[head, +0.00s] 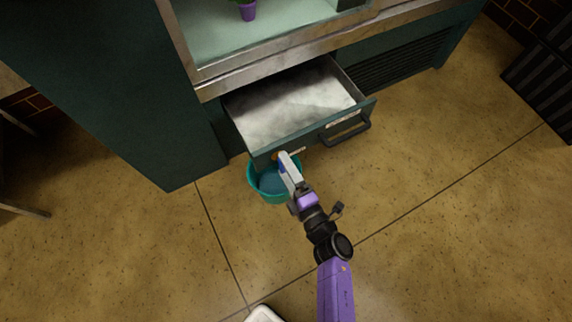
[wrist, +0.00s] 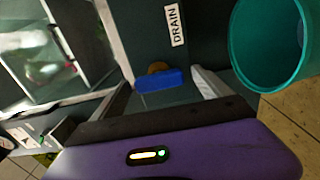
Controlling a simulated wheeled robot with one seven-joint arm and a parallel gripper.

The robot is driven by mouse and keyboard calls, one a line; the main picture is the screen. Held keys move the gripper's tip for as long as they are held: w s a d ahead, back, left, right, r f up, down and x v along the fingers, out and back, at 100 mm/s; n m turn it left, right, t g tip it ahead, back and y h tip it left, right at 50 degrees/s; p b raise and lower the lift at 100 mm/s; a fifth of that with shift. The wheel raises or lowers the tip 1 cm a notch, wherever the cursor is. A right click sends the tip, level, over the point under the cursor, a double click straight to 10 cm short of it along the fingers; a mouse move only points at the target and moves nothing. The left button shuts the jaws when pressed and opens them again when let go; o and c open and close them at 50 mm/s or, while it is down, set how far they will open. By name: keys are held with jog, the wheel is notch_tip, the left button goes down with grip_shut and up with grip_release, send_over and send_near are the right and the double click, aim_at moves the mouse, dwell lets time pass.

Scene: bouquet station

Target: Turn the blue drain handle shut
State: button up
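The blue drain handle (wrist: 160,80) shows in the wrist view as a short flat bar lying crosswise, with a brass valve part (wrist: 158,67) just behind it. A white DRAIN label (wrist: 177,25) is on the dark panel beside it. My gripper (head: 288,158) is at the drawer's front, above the rim of the teal bucket. In the wrist view my gripper (wrist: 164,90) is open, with one pale finger at each side of the handle and gaps visible. I cannot tell whether either finger touches it. In the head view my gripper mostly hides the handle.
The teal bucket (head: 254,184) stands on the floor below the drawer front; it shows at the upper right of the wrist view (wrist: 245,50). Floor in front is mostly clear.

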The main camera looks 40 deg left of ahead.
jog(key=p+v, duration=0.2)
jog(key=v, duration=0.5)
jog(key=shift+s+d, duration=0.15)
jog(key=shift+d, duration=0.2)
dwell(0.4)
